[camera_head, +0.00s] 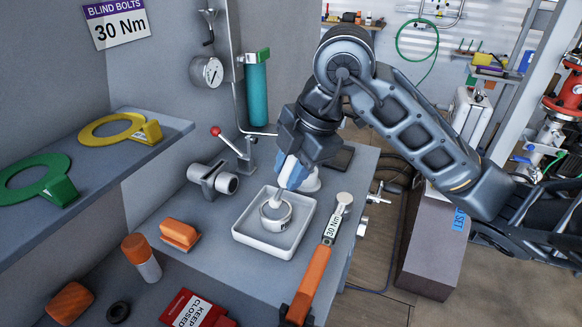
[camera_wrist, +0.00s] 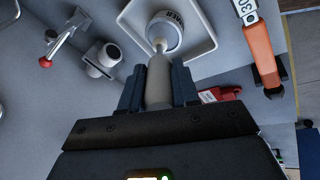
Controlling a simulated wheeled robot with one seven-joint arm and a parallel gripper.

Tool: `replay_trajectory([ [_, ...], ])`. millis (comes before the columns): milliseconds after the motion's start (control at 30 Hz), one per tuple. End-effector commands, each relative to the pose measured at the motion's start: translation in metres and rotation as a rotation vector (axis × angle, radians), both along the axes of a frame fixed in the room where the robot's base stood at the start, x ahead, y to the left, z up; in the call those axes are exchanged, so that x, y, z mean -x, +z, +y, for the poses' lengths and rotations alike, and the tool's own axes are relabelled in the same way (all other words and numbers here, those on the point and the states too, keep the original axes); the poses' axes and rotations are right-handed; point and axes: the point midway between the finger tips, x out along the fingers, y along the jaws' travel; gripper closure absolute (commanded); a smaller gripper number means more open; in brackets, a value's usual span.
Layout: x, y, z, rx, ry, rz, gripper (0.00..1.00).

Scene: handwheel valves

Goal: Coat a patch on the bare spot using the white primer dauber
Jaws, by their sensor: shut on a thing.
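My gripper (camera_head: 290,174), with blue fingers, is shut on the white primer dauber (camera_wrist: 158,80). In the wrist view the dauber's pale body lies between the two fingers and its narrow end points at a white round pot (camera_wrist: 167,33). In the head view the dauber (camera_head: 279,197) slants down to the pot (camera_head: 276,222), its lower end at or over the opening. I cannot tell whether the tip touches the pot. The pot has dark lettering, only partly legible, and sits in a square white tray (camera_head: 245,236). I cannot make out the bare spot.
A torque wrench (camera_head: 318,265) with an orange handle lies right of the tray. A grey cylindrical fitting (camera_head: 213,180) and a red-knobbed lever (camera_head: 233,146) stand behind left. An orange-topped block (camera_head: 180,234) lies left. Green (camera_head: 38,180) and yellow (camera_head: 112,130) rings rest on a shelf.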

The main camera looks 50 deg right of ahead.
Motion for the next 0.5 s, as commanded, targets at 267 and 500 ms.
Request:
replay_trajectory([
  [267, 0.0, -0.0027, 0.0001, 0.0, 0.0, 0.0, 1.0],
  [500, 0.0, -0.0051, 0.0, 0.0, 0.0, 0.0, 1.0],
])
